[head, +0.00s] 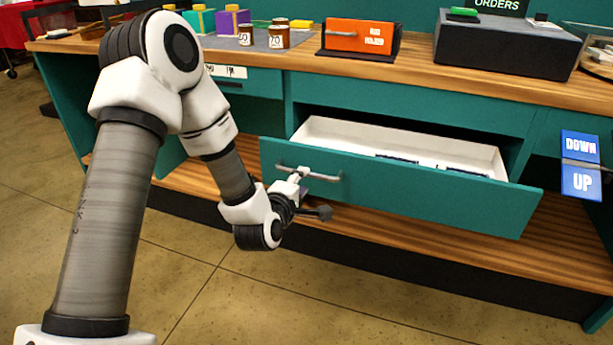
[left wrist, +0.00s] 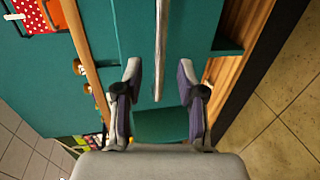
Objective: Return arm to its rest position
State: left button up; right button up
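My left arm comes in from the left in the head view and bends down to the front of the teal drawer (head: 400,185). My left gripper (head: 301,181) is at the drawer's metal handle (head: 325,176), near its left end. In the left wrist view the gripper (left wrist: 160,70) has its two fingers apart, with the handle bar (left wrist: 161,35) lined up between them and a gap on both sides. I cannot tell how deep the bar lies between the fingers. My right gripper is not in view.
The drawer stands pulled out, with a white interior and dark items inside. The wooden counter (head: 420,75) above carries jars (head: 279,37), an orange box (head: 359,37) and a dark grey block (head: 505,45). A blue DOWN/UP sign (head: 580,182) is at right. The floor in front is clear.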

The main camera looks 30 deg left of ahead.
pick_arm(q)
jog(key=shift+v, duration=1.05)
jog(key=shift+f, duration=0.1)
